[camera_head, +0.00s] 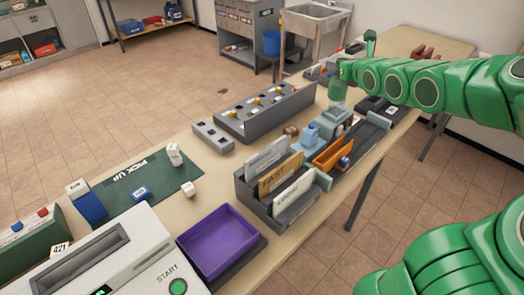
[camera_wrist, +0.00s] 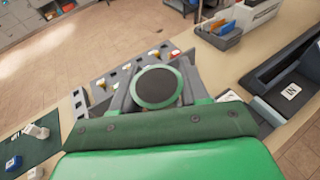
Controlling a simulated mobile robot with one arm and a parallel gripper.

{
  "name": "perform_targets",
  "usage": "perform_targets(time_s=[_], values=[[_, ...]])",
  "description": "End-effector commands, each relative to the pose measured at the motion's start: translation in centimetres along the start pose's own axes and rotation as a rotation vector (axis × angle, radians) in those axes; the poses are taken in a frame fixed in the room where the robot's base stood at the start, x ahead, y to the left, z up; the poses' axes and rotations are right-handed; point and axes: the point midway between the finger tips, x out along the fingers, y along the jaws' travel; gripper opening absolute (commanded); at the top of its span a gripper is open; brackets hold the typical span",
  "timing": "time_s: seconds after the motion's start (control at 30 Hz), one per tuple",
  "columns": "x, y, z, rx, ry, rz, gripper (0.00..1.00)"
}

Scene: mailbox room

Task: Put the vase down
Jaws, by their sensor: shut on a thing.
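My gripper (camera_head: 346,72) reaches in from the right over the far part of the long table. It is shut on a green vase (camera_head: 338,88), which hangs above the tabletop; its base appears clear of the surface, though the exact gap is hard to judge. In the wrist view the vase (camera_wrist: 158,87) shows as a round, dark disc with a green rim between my grey fingers. Most of its body is hidden there.
A grey rack (camera_head: 265,112) with several small items stands left of the gripper. Letter holders (camera_head: 270,200), a purple tray (camera_head: 218,246) and a green mat (camera_head: 138,190) are nearer. Dark trays (camera_head: 383,112) lie right of the vase. Bare tabletop (camera_head: 222,182) shows between the mat and letter holders.

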Motion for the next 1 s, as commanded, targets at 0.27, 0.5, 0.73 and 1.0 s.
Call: perform_targets(time_s=[0.27,0.5,0.73,1.0], values=[[-1.3,0.2,4.4,0.002,-0.007,0.002,0.00],[-2.1,0.2,7.0,0.000,-0.005,0.002,0.00],[-3.0,0.1,9.8,0.001,-0.007,0.002,0.00],[-4.1,0.2,13.2,0.001,-0.004,0.002,0.00]])
